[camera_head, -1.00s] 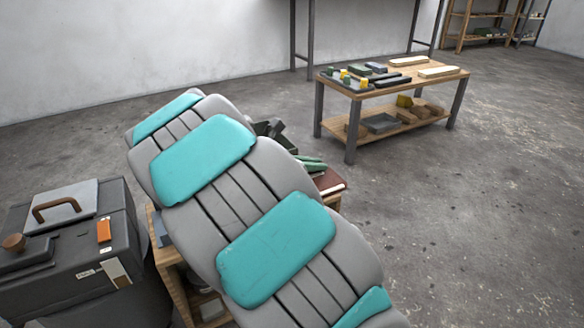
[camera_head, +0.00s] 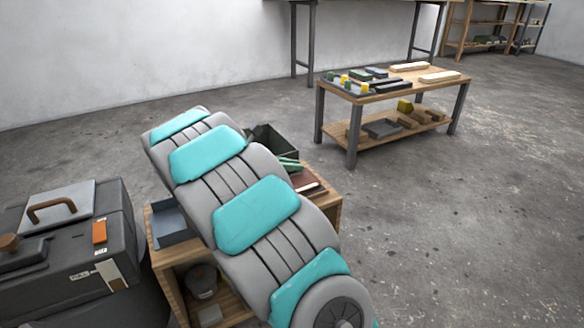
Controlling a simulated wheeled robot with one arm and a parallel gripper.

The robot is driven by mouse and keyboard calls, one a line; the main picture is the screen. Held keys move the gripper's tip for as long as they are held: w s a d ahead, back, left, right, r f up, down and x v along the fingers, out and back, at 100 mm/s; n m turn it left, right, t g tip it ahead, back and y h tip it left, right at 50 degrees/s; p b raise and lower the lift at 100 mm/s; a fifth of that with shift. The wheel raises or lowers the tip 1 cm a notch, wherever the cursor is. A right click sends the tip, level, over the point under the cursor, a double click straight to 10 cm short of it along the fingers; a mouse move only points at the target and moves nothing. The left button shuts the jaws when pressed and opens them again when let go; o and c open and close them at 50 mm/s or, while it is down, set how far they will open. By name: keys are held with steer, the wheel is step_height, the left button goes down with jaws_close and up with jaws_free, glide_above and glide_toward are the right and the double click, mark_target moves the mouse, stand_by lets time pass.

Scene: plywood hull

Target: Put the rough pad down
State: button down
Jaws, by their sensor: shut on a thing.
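My gripper is not in view. My grey and teal arm crosses the middle of the picture and hides much of what lies behind it. I see no pad in a gripper. A flat reddish-brown piece (camera_head: 309,186) lies on the right part of the wooden stand (camera_head: 328,200), partly behind my arm. I cannot tell whether it is a rough pad.
The stand also bears a blue-grey tray (camera_head: 172,224), a dark green bin (camera_head: 270,140) and green pieces (camera_head: 289,164). A dark case (camera_head: 68,250) is at the left. A low workbench (camera_head: 395,92) stands further back. The floor at right is clear.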

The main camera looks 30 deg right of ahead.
steer(key=c, duration=0.9)
jaws_free()
steer(key=shift+f, duration=0.1)
steer(key=shift+o, duration=0.2)
steer(key=p+v, duration=0.2)
steer(key=v, duration=1)
steer(key=shift+s+p, duration=0.1)
steer(key=shift+p, duration=0.2)
steer(key=s+d+f+m+g+y, duration=0.1)
steer(key=s+d+m+y, duration=0.3)
steer(key=s, duration=0.7)
steer(key=s+d+m+g+y, duration=0.1)
steer(key=s+m+g+y, duration=0.1)
steer(key=s+m, duration=0.65)
steer(key=s+a+f+m+y, duration=0.2)
steer(key=s+a, duration=0.3)
steer(key=s, duration=0.5)
steer(key=s+a+f+m+y, duration=0.3)
steer(key=s+a+m+y, duration=0.1)
steer(key=s, duration=0.7)
steer(key=shift+a+f+t+y, duration=0.4)
steer(key=shift+a+y, duration=0.3)
steer(key=shift+a, duration=0.5)
